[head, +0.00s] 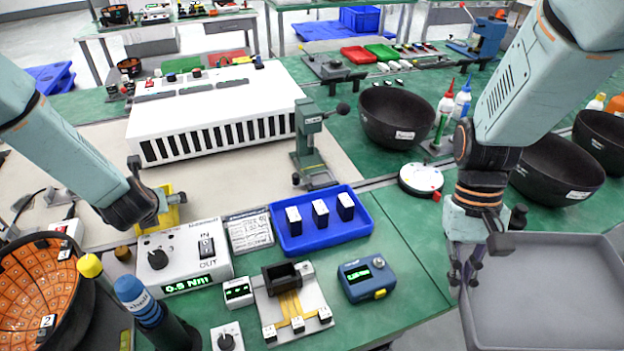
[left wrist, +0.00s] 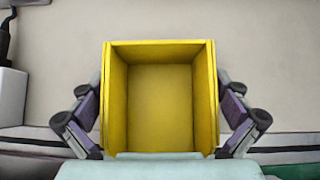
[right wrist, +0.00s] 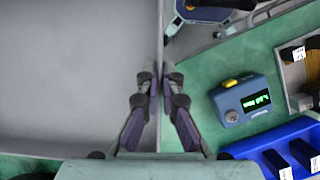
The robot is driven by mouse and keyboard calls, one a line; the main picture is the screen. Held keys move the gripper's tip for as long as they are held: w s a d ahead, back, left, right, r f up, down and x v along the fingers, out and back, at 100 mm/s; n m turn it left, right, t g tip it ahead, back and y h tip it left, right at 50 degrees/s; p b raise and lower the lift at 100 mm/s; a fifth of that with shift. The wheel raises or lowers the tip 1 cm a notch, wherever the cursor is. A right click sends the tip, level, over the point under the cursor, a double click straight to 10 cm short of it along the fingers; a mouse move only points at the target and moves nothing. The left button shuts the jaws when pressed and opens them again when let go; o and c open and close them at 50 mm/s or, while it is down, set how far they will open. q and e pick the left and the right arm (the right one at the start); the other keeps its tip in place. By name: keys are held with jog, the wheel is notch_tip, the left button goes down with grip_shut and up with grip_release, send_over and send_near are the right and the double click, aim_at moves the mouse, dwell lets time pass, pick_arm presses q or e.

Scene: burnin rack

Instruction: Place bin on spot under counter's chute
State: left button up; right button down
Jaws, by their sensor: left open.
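A yellow open-topped bin (head: 174,208) stands on the beige mat at the left, behind a white box with a green display. It fills the middle of the left wrist view (left wrist: 160,151) and looks empty inside. My left gripper (head: 152,195) is open, with one finger on each side of the bin. My right gripper (head: 465,274) is empty above the grey tray's left edge, its fingers close together. A fixture with a black hopper and gold tracks (head: 290,303) stands at the front centre. I cannot tell which device is the counter, nor see a marked spot.
The white display box (head: 184,262), a blue meter (head: 369,279) and a blue tray (head: 322,240) with three black-and-white blocks crowd the front. The grey tray (head: 560,295) is bare. Mat near the green press (head: 309,150) is clear.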

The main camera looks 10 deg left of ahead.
pick_arm(q)
jog(key=shift+s+r, duration=0.1)
jog(key=shift+c, duration=1)
jog(key=c, duration=1.1)
